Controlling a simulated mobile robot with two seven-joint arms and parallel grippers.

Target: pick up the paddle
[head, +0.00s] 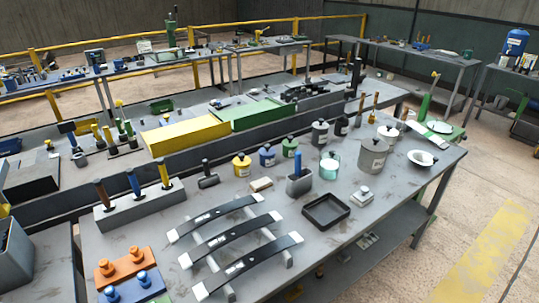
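I cannot tell for certain which thing is the paddle. Two slim brown-handled tools (374,106) stand upright near the back edge of the grey workbench (330,240). A blue handle (298,164) rises from a small grey holder (300,185) near the middle of the bench. Three upright handles, brown, blue (133,182) and yellow (164,173), stand in a long grey block (140,208) at the left. Neither of my grippers is in view.
Three curved dark strips (238,243) lie across light rails at the front. A black tray (325,210), several lidded pots (374,156) and a white bowl (422,158) stand to the right. Orange (124,266) and blue blocks sit at front left. Bare bench shows right of the strips.

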